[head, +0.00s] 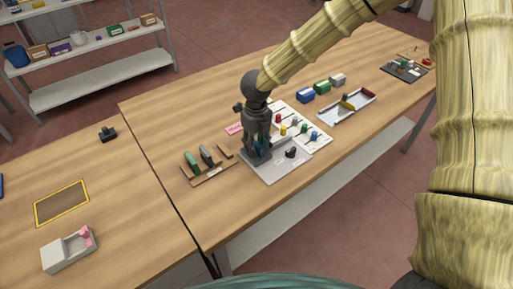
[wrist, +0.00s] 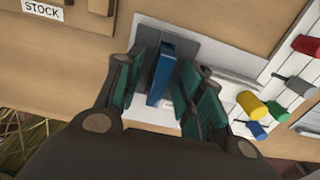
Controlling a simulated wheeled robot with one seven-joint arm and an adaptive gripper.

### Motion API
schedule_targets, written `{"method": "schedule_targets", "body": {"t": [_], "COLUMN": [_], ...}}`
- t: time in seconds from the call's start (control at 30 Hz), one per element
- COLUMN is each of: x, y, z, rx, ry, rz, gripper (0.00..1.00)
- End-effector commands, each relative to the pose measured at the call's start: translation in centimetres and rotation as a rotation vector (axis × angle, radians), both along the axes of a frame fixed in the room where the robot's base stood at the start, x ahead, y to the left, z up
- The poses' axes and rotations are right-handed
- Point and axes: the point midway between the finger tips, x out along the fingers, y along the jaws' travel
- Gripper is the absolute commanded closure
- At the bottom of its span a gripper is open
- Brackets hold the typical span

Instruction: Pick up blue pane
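The blue pane (wrist: 162,72) stands on edge between the two green-padded fingers of my gripper (wrist: 163,84) in the wrist view. Grey upright faces sit around it, on a light grey plate. The fingers look spread, with a gap on each side of the pane; contact is not clear. In the head view my gripper (head: 259,155) points down at the grey plate (head: 279,172), and its fingers mostly hide the pane there.
A wooden rack (head: 208,174) with a green and a grey piece stands left of my gripper. A white board with coloured knobs (head: 304,129) lies to the right. A grey tray (head: 346,107) and several small boxes are farther right. The left table has free room.

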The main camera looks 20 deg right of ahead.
Motion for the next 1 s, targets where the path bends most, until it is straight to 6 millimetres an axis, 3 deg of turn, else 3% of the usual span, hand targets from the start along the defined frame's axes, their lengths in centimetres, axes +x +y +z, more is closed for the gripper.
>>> {"method": "schedule_targets", "body": {"t": [0.33, 0.53, 0.57, 1.0], "x": [0.01, 0.0, 0.01, 0.05], "y": [0.05, 0.04, 0.04, 0.04], "z": [-0.7, -0.68, -0.68, -0.21], "rx": [0.0, 0.001, 0.001, 0.002], "ry": [0.0, 0.0, 0.0, -0.002], "rz": [0.001, 0.001, 0.001, 0.0], "gripper": [0.62, 0.98, 1.0, 1.0]}}
